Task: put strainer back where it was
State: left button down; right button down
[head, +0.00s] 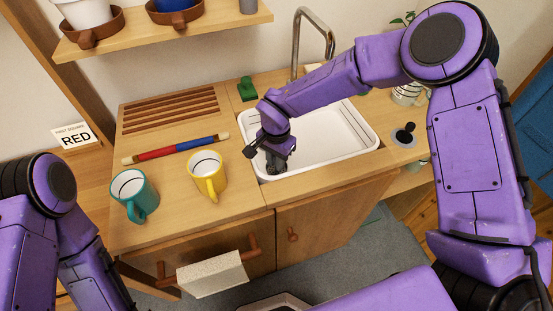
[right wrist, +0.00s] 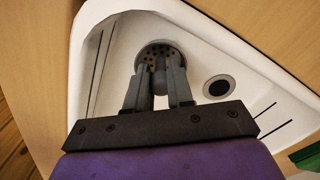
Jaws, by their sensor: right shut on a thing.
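In the head view my right gripper (head: 276,163) reaches down over the left part of the white sink (head: 345,150). In the right wrist view the right gripper (right wrist: 160,82) is shut on the grey knob of the strainer (right wrist: 151,50), a round grey disc with small holes. The fingers partly hide the strainer. It is over the basin; I cannot tell whether it touches the bottom. The dark round drain hole (right wrist: 219,87) is open and lies apart from the strainer. In the head view the strainer is hidden. My left arm is at the lower left, its gripper out of view.
A teal mug (head: 133,196) and a yellow mug (head: 207,176) stand left of the sink, near a red and blue rod (head: 175,150). A tap (head: 297,45) and a green object (head: 246,90) are behind. A dark round piece (head: 403,136) lies on the right counter.

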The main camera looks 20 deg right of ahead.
jog(key=c, duration=1)
grip_release()
jog(key=shift+f, duration=0.1)
notch_tip(320, 180, up, 12)
jog(key=shift+r, duration=0.2)
jog(key=shift+d, duration=0.15)
